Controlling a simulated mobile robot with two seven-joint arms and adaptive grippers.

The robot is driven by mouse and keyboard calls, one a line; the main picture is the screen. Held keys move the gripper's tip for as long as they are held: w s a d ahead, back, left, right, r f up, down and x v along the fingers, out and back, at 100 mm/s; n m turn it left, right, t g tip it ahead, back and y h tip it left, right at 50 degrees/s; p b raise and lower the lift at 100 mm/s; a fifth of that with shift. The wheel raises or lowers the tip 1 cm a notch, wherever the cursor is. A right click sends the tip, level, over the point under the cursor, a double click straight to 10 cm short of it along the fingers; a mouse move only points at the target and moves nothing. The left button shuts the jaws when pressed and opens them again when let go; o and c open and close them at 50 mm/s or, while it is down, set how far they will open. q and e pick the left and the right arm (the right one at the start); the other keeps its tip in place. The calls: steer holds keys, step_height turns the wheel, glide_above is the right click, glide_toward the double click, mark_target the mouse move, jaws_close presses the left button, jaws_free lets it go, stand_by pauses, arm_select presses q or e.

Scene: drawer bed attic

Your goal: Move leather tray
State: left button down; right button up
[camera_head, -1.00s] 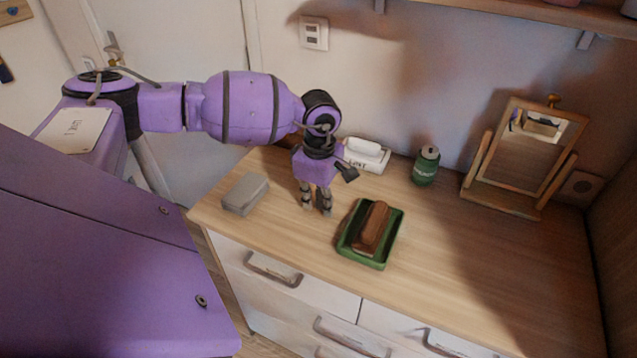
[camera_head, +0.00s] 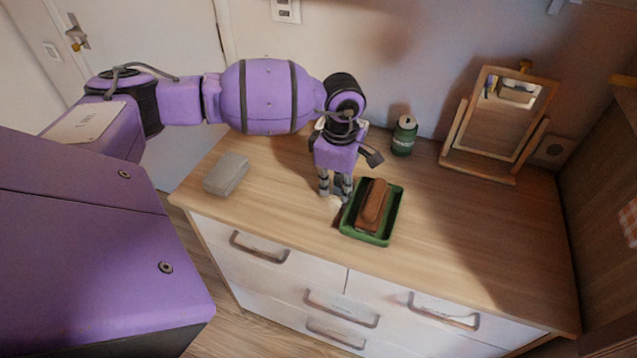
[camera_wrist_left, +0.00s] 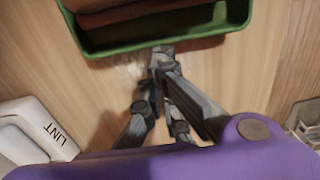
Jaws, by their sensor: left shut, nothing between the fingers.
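The leather tray is a small green tray (camera_head: 382,233) on the dresser top, with a brown brush-like block (camera_head: 373,204) lying in it. My left gripper (camera_head: 336,197) points down just left of the tray, close to its left edge. In the left wrist view the green tray (camera_wrist_left: 160,42) lies beyond the shut fingertips (camera_wrist_left: 160,55), which are at or very near its edge; I cannot tell whether they touch. Nothing is between the fingers. My right gripper is not in view.
A grey block (camera_head: 227,174) lies at the dresser's left. A green can (camera_head: 404,135) and a wooden tabletop mirror (camera_head: 498,125) stand along the back. A white lint box (camera_wrist_left: 35,130) shows in the left wrist view. The dresser top (camera_head: 470,225) is clear right of the tray.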

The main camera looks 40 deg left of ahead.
mark_target(444, 229)
arm_select(q)
steer(key=w+d+b, duration=0.1)
steer(key=w+d, duration=0.1)
steer(key=d, duration=0.6)
steer(key=w+d+b, duration=0.1)
steer(key=d, duration=0.7)
steer(key=w+d+b, duration=0.1)
steer(key=w+d, duration=0.1)
steer(key=d, duration=0.5)
steer(key=shift+w+d, duration=0.35)
steer(key=shift+d, duration=0.05)
steer(key=shift+w+d, duration=0.15)
steer(key=shift+d, duration=0.4)
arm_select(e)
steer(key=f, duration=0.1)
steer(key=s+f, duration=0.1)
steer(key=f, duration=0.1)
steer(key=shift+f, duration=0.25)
arm_select(q)
steer(key=shift+a, duration=0.1)
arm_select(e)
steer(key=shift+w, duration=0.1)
